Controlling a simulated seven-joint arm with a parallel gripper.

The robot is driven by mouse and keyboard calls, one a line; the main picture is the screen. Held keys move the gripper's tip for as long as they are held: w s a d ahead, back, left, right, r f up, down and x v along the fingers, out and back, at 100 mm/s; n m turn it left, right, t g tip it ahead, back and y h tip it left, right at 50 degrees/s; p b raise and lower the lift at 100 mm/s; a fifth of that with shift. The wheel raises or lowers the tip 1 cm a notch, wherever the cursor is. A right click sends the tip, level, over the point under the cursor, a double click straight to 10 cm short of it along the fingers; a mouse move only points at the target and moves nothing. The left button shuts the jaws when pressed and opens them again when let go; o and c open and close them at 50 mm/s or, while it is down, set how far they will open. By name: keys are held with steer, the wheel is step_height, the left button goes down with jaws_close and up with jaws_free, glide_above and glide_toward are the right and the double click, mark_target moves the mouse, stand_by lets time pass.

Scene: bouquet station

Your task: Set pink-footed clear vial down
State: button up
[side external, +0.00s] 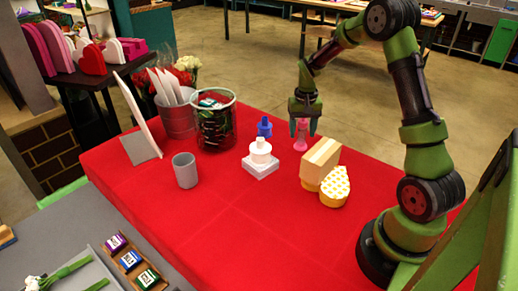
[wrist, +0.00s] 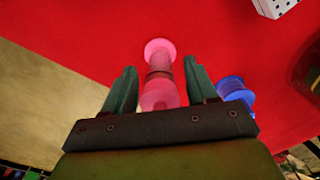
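The pink-footed clear vial (side external: 301,136) looks upright near the far edge of the red-covered table (side external: 235,235). Its pink foot seems to rest on the cloth, though a small gap cannot be ruled out. My gripper (side external: 304,124) points down over it, one finger on each side. In the wrist view, the vial (wrist: 159,75) lies between the spread fingertips of my gripper (wrist: 160,72), and red cloth shows between it and both fingers. The fingers look open and apart from it.
A blue vial-like object (side external: 264,127) stands close by, just beyond the right finger in the wrist view (wrist: 235,90). The front cloth is clear.

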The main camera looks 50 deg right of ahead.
steer(key=shift+r, duration=0.1)
step_height(320, 180, up, 12)
steer(key=s+a+r+n+t, duration=0.1)
steer(key=s+a+r+t, duration=0.2)
steer(key=a, duration=0.4)
steer(key=s+a+r+n+t, duration=0.1)
steer(key=s+a+r+n, duration=0.1)
steer(key=a+r, duration=0.4)
steer(key=s+a+f+n+t+y, duration=0.1)
steer(key=s+a+n+t+y, duration=0.1)
steer(key=s+a, duration=0.8)
steer(key=shift+a+f+t, duration=0.2)
steer(key=shift+a+t, duration=0.4)
steer(key=shift+a, duration=0.05)
